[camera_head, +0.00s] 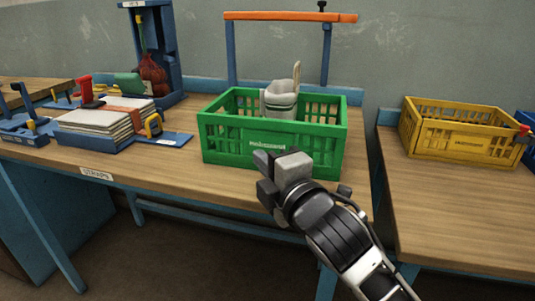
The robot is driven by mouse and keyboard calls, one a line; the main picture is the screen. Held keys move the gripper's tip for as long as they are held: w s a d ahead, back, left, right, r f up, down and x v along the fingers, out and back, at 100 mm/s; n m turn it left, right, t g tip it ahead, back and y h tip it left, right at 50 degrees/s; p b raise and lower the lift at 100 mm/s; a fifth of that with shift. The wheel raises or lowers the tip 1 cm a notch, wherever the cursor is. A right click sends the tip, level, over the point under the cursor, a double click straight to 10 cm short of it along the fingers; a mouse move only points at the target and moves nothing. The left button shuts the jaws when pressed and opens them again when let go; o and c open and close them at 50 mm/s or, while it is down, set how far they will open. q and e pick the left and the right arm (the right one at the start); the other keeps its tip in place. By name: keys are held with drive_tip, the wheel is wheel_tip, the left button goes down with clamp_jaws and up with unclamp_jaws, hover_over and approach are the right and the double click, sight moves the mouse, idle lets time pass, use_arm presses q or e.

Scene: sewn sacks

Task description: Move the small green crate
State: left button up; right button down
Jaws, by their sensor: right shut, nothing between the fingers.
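The green crate (225,147) stands on the wooden bench, near the right end of its top. A pale grey-white object (279,103) with an upright tip sticks up inside the crate; its lower part is hidden by the crate's front wall. My right gripper (264,172) is in front of the crate's front wall, near its lower middle. It is shut and empty, and covers part of the wall. I cannot tell whether it touches the crate. My left gripper is not in view.
A blue frame with an orange bar (290,16) rises behind the crate. To the left are stacked sheets (100,122), a tape measure (153,125) and a blue stand (168,50). A yellow crate (465,143) stands on the right bench, beyond a gap. Bare bench lies left of the green crate.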

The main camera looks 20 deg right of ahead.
sight(257, 139)
drive_tip(key=w, duration=0.1)
drive_tip(key=w+d, duration=0.1)
drive_tip(key=w, duration=0.1)
drive_tip(key=shift+w+d, duration=0.3)
drive_tip(key=shift+w, duration=0.05)
drive_tip(key=shift+w+d, duration=0.25)
drive_tip(key=shift+w, duration=0.15)
